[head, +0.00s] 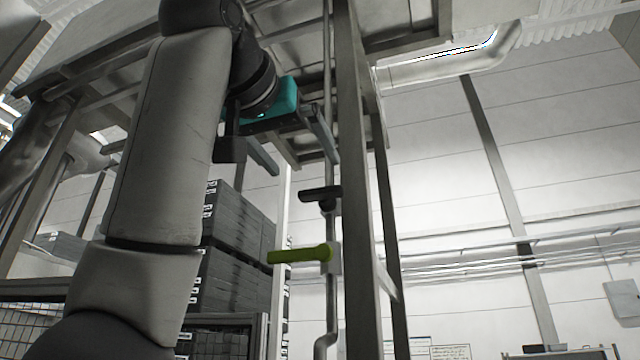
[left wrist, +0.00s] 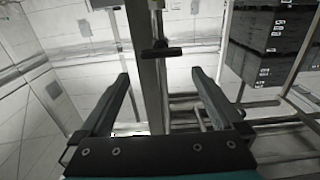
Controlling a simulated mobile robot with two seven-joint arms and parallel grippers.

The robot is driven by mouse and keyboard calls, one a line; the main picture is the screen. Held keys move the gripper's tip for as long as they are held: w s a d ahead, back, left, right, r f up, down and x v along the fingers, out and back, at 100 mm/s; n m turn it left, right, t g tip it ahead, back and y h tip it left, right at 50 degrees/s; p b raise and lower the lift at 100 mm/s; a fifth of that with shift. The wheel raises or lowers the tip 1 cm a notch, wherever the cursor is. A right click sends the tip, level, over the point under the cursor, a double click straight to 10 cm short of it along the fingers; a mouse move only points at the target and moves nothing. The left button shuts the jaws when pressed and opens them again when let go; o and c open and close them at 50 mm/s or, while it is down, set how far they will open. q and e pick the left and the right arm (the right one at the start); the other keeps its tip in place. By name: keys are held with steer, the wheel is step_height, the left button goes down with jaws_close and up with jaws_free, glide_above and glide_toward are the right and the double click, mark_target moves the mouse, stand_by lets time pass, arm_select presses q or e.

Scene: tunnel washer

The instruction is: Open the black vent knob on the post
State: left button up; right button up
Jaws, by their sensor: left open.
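The black vent knob (head: 320,194) is a short dark bar handle on a thin pipe beside the grey post (head: 357,180). In the left wrist view the knob (left wrist: 161,52) shows beyond the fingertips, near the top middle, lying crosswise. My left gripper (head: 292,145) is open and empty, above and left of the knob in the head view and apart from it. In the left wrist view its two fingers (left wrist: 160,76) stand wide apart, with the pipe and post between them. My right gripper is not in view.
A yellow-green lever handle (head: 299,255) sticks out left from the same pipe, below the knob. Stacked dark crates (head: 235,250) stand behind at left. A metal platform frame (head: 290,35) hangs overhead. The space right of the post is mostly open.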

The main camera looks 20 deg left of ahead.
mark_target(319, 188)
arm_select(q)
steer(key=w+p, duration=0.3)
steer(key=w, duration=0.6)
steer(key=shift+w, duration=0.35)
steer(key=shift+w+p, duration=0.35)
steer(key=shift+w, duration=0.05)
steer(key=c, duration=1.1)
